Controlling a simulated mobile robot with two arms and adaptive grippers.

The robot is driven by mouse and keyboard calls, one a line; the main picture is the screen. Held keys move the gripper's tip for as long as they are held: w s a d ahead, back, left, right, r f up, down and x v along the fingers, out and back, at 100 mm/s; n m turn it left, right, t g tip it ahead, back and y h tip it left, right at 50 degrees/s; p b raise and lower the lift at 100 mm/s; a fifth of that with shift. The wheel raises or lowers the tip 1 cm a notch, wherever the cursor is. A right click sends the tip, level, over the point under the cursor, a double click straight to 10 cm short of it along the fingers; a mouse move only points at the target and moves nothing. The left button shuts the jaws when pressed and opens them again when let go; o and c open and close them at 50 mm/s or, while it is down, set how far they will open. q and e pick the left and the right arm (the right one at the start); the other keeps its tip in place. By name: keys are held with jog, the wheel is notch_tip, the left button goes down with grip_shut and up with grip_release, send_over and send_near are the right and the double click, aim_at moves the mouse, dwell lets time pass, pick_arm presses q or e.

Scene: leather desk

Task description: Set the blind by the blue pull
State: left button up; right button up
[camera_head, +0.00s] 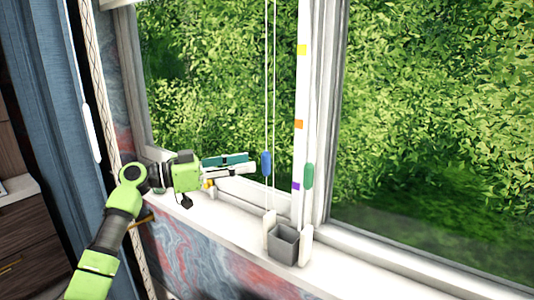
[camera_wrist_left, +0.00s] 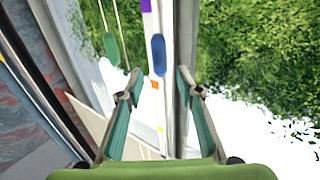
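The blue pull (camera_head: 266,163) hangs on a thin white cord in front of the window. It also shows in the left wrist view (camera_wrist_left: 158,55), ahead of the fingertips and between their lines. The green pull (camera_head: 307,175) hangs to its right, a little lower; it also shows in the left wrist view (camera_wrist_left: 111,47). My left gripper (camera_head: 250,163) reaches in from the left, its fingertips just short of the blue pull. In the wrist view its fingers (camera_wrist_left: 159,84) are apart with nothing held. My right gripper is in neither view. I cannot make out the blind's edge.
A white upright strip (camera_head: 301,85) bears yellow, orange and purple marks behind the pulls. A grey open box (camera_head: 284,243) stands on the white sill (camera_head: 235,218) below them. A blue curtain (camera_head: 52,100) and a twisted rope (camera_head: 100,80) hang at the left.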

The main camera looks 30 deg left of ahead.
aim_at(263, 160)
pick_arm(q)
jog(key=p+x, duration=0.2)
jog(key=x, duration=0.4)
jog(key=shift+w+d, duration=0.3)
jog(key=shift+w, duration=0.1)
grip_shut()
